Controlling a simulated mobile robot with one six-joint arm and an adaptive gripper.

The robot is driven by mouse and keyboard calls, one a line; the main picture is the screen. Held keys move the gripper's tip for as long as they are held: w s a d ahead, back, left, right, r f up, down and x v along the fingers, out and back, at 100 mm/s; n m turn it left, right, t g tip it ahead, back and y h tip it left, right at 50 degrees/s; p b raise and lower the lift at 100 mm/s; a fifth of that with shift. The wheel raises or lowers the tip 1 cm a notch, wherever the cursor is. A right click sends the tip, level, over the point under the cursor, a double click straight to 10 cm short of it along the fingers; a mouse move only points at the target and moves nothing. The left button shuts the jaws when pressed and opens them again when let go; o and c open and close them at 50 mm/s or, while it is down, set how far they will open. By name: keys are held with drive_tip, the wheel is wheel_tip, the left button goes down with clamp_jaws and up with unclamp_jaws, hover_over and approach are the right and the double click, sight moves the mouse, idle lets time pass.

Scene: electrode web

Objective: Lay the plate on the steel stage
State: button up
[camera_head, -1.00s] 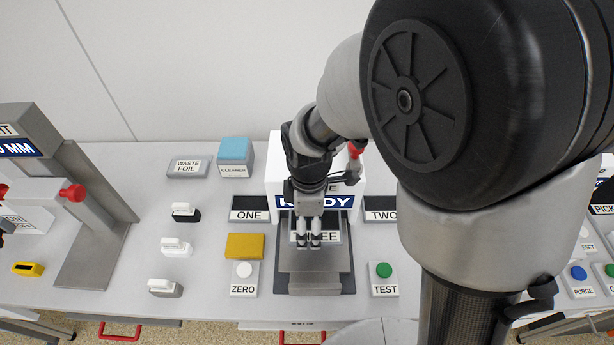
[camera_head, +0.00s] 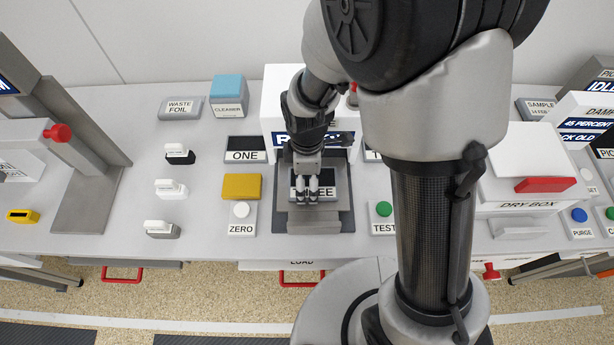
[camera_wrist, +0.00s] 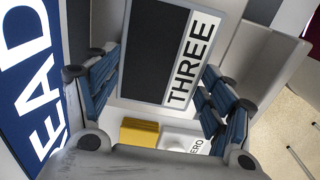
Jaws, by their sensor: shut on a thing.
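The plate marked THREE (camera_head: 341,188) is dark with a white label strip and shows below my gripper (camera_head: 314,196) in the head view. In the wrist view the plate (camera_wrist: 152,45) lies between the blue-grey finger pads of my gripper (camera_wrist: 165,88), which is shut on it. The steel stage (camera_head: 302,216) is a grey block on a dark base, in front of the white tester. The plate is over the stage, looking about level; I cannot tell whether it touches. My fingers hide part of the plate, and the plate hides part of the stage.
The white tester (camera_head: 282,88) with a blue sign stands just behind the stage. Plate ONE (camera_head: 245,150) lies to the left. A yellow block (camera_head: 241,186) and the ZERO button (camera_head: 241,210) are left of the stage; the green TEST button (camera_head: 384,209) is to the right.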

sight(307, 182)
drive_tip(key=o, duration=0.8)
drive_tip(key=shift+f, duration=0.1)
drive_tip(key=shift+o, duration=0.2)
wheel_tip(307, 182, up, 12)
drive_tip(key=p, duration=0.4)
drive_tip(key=shift+r, duration=0.25)
